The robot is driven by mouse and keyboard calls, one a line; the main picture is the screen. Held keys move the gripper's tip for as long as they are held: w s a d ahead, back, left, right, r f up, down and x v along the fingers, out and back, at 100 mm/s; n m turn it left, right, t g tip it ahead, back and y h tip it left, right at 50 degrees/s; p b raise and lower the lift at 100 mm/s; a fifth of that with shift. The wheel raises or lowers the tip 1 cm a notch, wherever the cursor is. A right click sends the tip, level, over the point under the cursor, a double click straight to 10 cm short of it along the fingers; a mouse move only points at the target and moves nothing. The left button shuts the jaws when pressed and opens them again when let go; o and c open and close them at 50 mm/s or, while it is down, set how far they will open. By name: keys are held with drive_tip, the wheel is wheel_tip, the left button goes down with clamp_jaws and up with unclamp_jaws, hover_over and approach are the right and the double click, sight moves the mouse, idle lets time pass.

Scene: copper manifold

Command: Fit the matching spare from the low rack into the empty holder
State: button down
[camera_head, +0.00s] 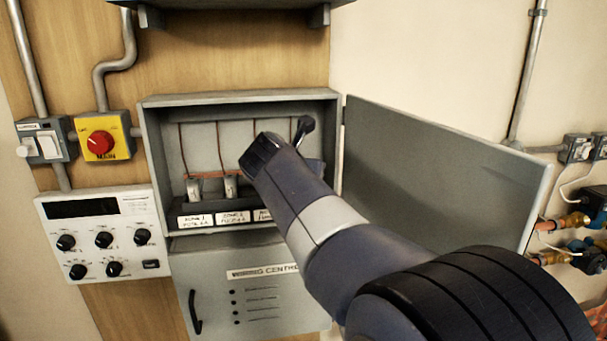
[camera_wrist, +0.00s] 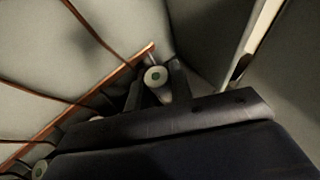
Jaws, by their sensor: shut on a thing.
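Two white fuses (camera_head: 193,189) (camera_head: 231,186) stand in the holders at left. The low rack cannot be made out.
The grey box (camera_head: 240,98) has its door (camera_head: 440,170) swung open to the right. Label cards (camera_head: 233,217) line its lower front. A yellow switch with a red knob (camera_head: 101,144) and a dial panel (camera_head: 104,230) are at left. A closed lower cabinet (camera_head: 250,300) is below.

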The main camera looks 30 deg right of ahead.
drive_tip(key=shift+f, duration=0.1)
drive_tip(key=c, duration=1.2)
unclamp_jaws()
drive_tip(key=shift+o, duration=0.2)
drive_tip(key=b+v, duration=0.2)
drive_tip(key=v, duration=0.8)
drive_tip(key=shift+s+a+r, duration=0.2)
drive_tip(key=shift+s+a, duration=0.05)
drive_tip(key=p+x, duration=0.2)
drive_tip(key=x, duration=0.9)
drive_tip(key=shift+r+p, duration=0.3)
drive_tip(key=shift+r, duration=0.2)
